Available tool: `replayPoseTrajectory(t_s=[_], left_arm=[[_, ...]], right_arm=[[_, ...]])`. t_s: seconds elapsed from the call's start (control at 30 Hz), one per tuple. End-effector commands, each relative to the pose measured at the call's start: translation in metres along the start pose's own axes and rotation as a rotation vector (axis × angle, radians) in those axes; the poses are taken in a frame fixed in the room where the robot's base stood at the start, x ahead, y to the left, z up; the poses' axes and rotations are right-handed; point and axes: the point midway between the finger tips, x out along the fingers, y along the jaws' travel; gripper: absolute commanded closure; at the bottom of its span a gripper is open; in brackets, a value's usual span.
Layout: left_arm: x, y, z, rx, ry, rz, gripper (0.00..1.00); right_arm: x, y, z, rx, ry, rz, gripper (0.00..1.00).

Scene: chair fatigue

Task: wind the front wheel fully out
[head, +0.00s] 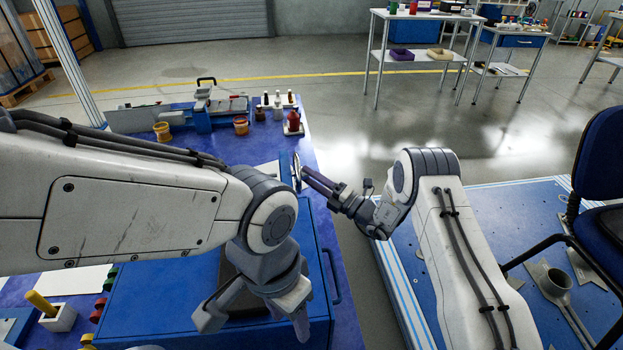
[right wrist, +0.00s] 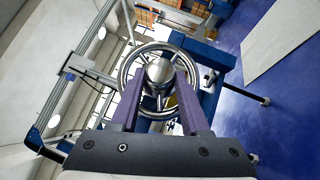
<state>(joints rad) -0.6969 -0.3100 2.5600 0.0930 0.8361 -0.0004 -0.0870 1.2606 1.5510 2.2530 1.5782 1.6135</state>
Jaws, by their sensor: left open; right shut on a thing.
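The front wheel (right wrist: 135,77) is a shiny metal handwheel with spokes and a domed hub. In the head view the wheel (head: 296,172) shows nearly edge-on at the right side of the blue bench. My right gripper (right wrist: 158,88) has its two purple fingers at the wheel's hub, shut on it; the exact contact is hard to see. In the head view my right gripper (head: 308,175) reaches left to the wheel. My left gripper (head: 254,322) is open and empty, low over a blue case, with its fingers spread downwards.
The blue case (head: 318,290) with a side handle lies on the bench under my left arm. Bottles (head: 292,122) and orange pots (head: 241,126) stand farther back. A blue chair (head: 598,165) stands on the platform at right. Bare floor lies between bench and platform.

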Motion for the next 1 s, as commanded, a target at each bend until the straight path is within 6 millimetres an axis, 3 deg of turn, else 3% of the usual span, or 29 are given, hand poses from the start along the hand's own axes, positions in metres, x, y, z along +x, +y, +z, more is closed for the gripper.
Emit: replayPoseTrajectory(t_s=[0.03, 0.07, 0.1, 0.13, 0.53, 1.0], left_arm=[[0.000, 0.000, 0.000, 0.000, 0.000, 0.000, 0.50], [0.000, 0.000, 0.000, 0.000, 0.000, 0.000, 0.50], [0.000, 0.000, 0.000, 0.000, 0.000, 0.000, 0.50], [0.000, 0.000, 0.000, 0.000, 0.000, 0.000, 0.50], [-0.002, 0.000, 0.000, 0.000, 0.000, 0.000, 0.50], [-0.011, 0.001, -0.001, 0.000, 0.000, 0.000, 0.50]], right_arm=[[-0.001, -0.001, -0.001, 0.002, 0.002, -0.002, 1.00], [-0.001, -0.001, -0.001, 0.002, 0.002, -0.002, 0.43], [-0.001, -0.001, -0.001, 0.002, 0.002, -0.002, 0.27], [-0.001, -0.001, -0.001, 0.002, 0.002, -0.002, 0.24], [-0.008, 0.000, 0.000, 0.002, 0.000, -0.003, 0.24], [-0.091, 0.000, 0.001, 0.003, -0.002, -0.003, 0.24]])
